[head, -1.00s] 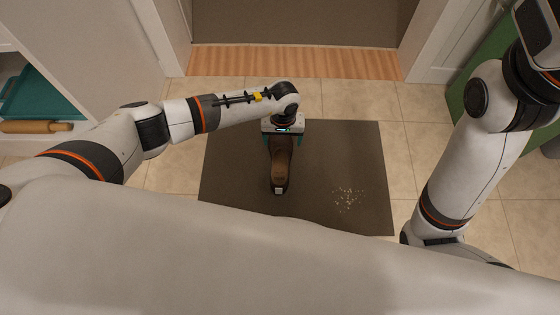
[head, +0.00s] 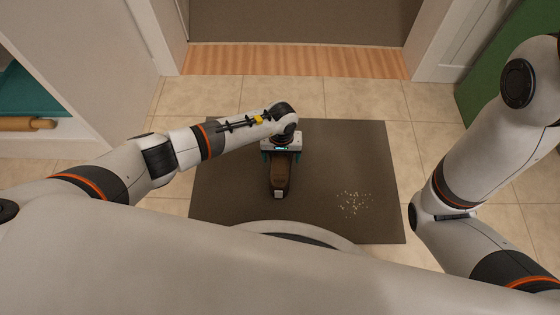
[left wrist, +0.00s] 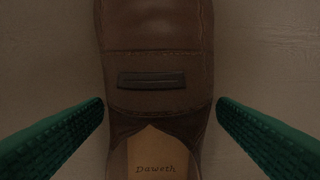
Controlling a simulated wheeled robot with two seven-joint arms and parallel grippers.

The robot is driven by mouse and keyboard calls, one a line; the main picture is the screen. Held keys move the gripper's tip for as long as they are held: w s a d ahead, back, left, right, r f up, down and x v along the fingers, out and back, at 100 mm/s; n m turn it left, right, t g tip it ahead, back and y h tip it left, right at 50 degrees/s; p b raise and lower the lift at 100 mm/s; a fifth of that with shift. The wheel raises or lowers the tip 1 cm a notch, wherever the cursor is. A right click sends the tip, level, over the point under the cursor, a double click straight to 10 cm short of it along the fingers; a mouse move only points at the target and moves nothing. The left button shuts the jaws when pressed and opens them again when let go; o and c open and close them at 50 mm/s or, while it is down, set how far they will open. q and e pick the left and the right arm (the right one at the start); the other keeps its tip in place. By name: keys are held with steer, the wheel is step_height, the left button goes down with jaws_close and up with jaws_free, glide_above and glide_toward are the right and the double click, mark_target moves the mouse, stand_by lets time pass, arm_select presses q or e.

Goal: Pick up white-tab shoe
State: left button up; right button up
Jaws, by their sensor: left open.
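A brown shoe (head: 279,176) lies on the dark mat (head: 227,200), its white tab (head: 278,194) at the end toward me. My left gripper (head: 281,155) is over the shoe's far part and hides it in the head view. In the left wrist view the brown shoe (left wrist: 160,45) runs between the green fingers of my open left gripper (left wrist: 160,103), one on each side. A dark strap piece and a tan insole with lettering show there. A narrow gap shows between each finger and the shoe. My right gripper is out of view.
Pale crumbs (head: 353,203) lie on the mat right of the shoe. Tiled floor (head: 350,98) surrounds the mat, with a wooden threshold (head: 300,60) beyond. A shelf with a rolling pin (head: 28,124) is at left, a green panel (head: 500,70) at right.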

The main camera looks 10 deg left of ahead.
arm_select(q)
steer(key=shift+r, duration=0.1)
steer(key=c, duration=1.2)
